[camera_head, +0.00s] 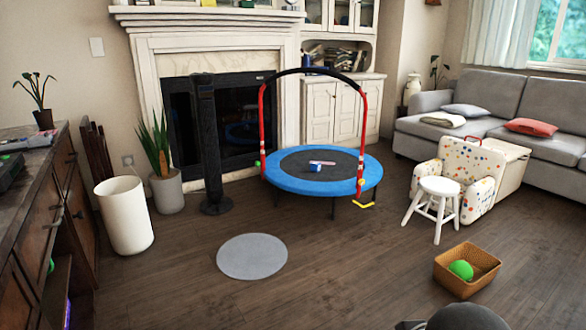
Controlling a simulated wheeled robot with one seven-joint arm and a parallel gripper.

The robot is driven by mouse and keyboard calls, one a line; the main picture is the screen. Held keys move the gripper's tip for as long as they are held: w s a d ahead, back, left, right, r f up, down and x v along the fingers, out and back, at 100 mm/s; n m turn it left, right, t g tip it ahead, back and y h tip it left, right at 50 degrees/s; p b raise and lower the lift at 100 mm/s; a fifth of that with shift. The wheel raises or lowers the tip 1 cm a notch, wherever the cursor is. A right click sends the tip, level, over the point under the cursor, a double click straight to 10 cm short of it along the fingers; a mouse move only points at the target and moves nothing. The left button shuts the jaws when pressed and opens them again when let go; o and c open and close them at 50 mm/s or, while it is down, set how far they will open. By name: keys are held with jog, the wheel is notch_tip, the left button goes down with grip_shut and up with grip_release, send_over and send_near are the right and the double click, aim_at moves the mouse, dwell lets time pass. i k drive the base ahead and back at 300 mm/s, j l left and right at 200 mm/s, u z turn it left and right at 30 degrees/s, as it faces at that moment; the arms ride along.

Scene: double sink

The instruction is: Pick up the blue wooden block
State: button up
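A small blue block (315,168) lies on the dark mat of a round mini trampoline (290,184) with a blue rim. A pale, pinkish stick-like thing (323,162) lies right beside or against the block; I cannot tell whether they touch. The block is small in view, so its material is unclear. No fingers of my gripper show. A dark grey rounded part at the bottom right edge seems to be part of my own body.
A red and black handle arches over the trampoline. A yellow thing (362,204) is by its front right leg. A white stool (433,205), a patterned chair (465,172) and a basket (438,266) with a green ball (461,270) stand right. Open floor lies around a grey round mat (252,257).

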aim_at(315, 166)
jog(key=i+j, duration=0.7)
jog(key=i+j+u, duration=0.15)
jog(key=i+j, duration=0.6)
jog(key=i, duration=0.15)
jog(key=i+l, duration=0.3)
jog(key=i, duration=0.25)
jog(key=i+l, duration=0.3)
jog(key=i, duration=0.25)
jog(key=i+l+u, duration=0.1)
jog(key=i+l, duration=0.2)
jog(key=i, duration=0.25)
jog(key=i+l, duration=0.35)
jog(key=i, duration=0.2)
jog(key=i+l, duration=0.85)
jog(key=u, duration=0.05)
